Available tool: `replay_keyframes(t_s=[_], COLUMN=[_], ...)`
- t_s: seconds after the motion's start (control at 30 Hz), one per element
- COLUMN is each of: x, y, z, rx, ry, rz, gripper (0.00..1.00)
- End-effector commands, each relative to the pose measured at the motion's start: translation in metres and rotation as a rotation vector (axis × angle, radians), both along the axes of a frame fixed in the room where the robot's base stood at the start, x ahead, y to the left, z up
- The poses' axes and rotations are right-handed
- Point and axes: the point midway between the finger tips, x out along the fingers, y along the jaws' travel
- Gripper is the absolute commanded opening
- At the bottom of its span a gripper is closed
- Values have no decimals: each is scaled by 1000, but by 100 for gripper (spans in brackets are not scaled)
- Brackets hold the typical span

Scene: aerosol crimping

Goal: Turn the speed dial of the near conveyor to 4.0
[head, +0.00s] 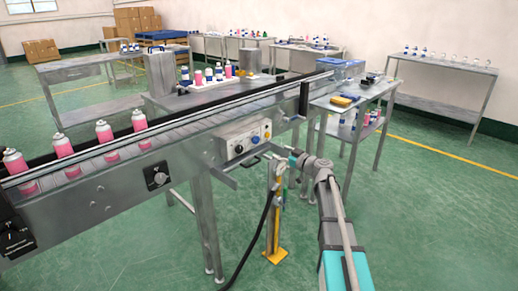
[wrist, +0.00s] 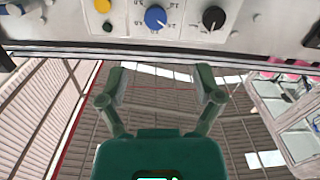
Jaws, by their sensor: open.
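The near conveyor (head: 110,178) crosses the head view diagonally. A black dial on a square plate (head: 157,179) sits on its side. A white control box (head: 228,153) on the same side carries a blue dial (head: 255,139), which in the wrist view (wrist: 156,17) has a numbered scale, and a black dial (head: 239,149), also in the wrist view (wrist: 213,18). I cannot tell which dial sets the speed, nor read a setting. My gripper (wrist: 162,88) is open and empty, apart from the box, with the blue dial ahead of its fingers.
Pink cans (head: 104,131) stand on the conveyor. A yellow-based stand (head: 274,254) is close to my arm. A side table (head: 374,97) stands right. Floor at right is clear.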

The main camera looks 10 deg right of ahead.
Motion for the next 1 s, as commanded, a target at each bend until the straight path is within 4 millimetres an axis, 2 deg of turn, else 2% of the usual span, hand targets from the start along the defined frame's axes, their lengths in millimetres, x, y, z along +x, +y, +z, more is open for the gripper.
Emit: replay_keyframes(t_s=[0.13,0.63,1.0], x=[4,8,43], y=[-6,-2,21], z=[0,1,1], rx=[2,1,0], ry=[-21,-20,-19], rz=[-13,-13,-11], gripper=[84,84,84])
